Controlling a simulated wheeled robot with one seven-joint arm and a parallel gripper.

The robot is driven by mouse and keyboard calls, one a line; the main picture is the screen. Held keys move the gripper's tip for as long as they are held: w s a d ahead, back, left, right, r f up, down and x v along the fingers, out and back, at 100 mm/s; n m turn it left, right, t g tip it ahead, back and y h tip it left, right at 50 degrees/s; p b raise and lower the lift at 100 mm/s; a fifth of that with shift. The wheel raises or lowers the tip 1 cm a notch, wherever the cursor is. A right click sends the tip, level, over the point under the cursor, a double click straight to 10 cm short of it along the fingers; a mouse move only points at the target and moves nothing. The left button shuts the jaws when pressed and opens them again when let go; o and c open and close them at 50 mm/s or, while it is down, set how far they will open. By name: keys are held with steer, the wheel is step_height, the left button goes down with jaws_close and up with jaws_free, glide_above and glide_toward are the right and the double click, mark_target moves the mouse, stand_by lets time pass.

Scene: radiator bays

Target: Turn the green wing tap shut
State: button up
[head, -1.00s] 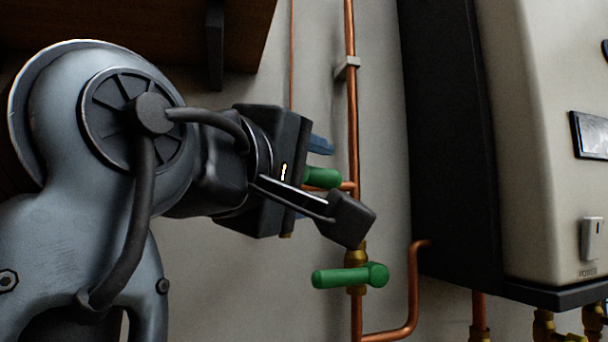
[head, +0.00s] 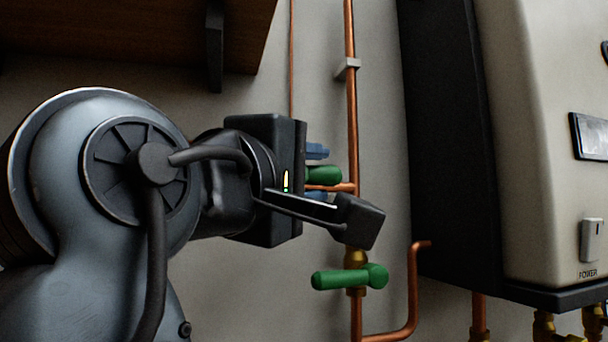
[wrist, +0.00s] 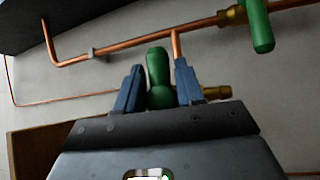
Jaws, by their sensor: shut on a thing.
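The green wing tap (head: 325,175) sits on a short copper branch (head: 335,187) left of the upright copper pipe. My gripper (head: 319,173) reaches it from the left, its blue fingers above and below it. In the wrist view the wing tap (wrist: 158,68) stands between the two blue fingers of my gripper (wrist: 157,72), which is shut on it. A brass fitting (wrist: 218,92) shows right of the fingers there. My gripper body and a dark block on my wrist hide part of the tap and its pipework in the head view.
A second green handle (head: 348,278), on a brass valve lower on the upright copper pipe (head: 351,90), is close below my wrist; it also shows in the wrist view (wrist: 257,25). A boiler (head: 540,150) stands to the right. A dark wooden shelf (head: 130,40) hangs upper left.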

steer(key=shift+f, duration=0.1)
steer(key=o, duration=1)
steer(key=shift+c, duration=0.2)
steer(key=b+v, duration=0.2)
steer(key=v, duration=0.6)
